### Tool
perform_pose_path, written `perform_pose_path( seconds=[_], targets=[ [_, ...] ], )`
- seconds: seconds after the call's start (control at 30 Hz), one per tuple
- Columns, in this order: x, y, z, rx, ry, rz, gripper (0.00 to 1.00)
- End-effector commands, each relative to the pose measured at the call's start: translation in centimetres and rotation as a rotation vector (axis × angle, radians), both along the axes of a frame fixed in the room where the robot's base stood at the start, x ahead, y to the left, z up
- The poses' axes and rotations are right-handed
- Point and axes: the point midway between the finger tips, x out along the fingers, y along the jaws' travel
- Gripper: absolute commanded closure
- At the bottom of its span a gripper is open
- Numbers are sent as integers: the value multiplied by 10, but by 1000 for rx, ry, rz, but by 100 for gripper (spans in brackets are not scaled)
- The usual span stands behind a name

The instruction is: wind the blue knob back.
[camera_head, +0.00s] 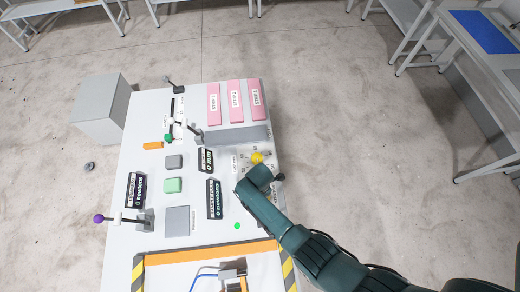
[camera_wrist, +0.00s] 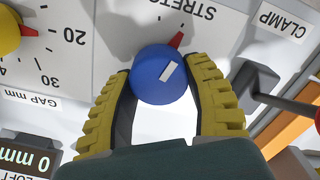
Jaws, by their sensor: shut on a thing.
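The blue knob (camera_wrist: 160,74) shows in the wrist view under the word STRETCH. It has a white line on its face, and a red pointer (camera_wrist: 176,40) shows at its edge toward the upper right. My gripper (camera_wrist: 160,88) has its two yellow ribbed fingers on either side of the knob and is shut on it. In the head view my gripper (camera_head: 262,178) is at the panel's right edge and hides the blue knob.
A yellow knob (camera_head: 257,157) with a GAP scale is beside the blue one. A clamp lever (camera_wrist: 262,85) stands close right of my fingers in the wrist view. The white panel (camera_head: 160,215) carries displays, buttons, levers and pink labelled blocks (camera_head: 234,100).

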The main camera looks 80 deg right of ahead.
Motion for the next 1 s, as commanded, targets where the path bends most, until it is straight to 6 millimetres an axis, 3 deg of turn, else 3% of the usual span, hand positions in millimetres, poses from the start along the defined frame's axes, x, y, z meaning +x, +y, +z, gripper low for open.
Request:
perform_pose_path(
  seconds=[0.33,0.37,0.5,0.83,1.0],
  targets=[
    [-1,1,-1,1,1,4,84],
    [-1,1,-1,1,1,4,44],
    [-1,1,-1,1,1,3,19],
    [0,0,3,0,0,2,19],
    [0,0,31,-2,-2,2,19]
  ],
)
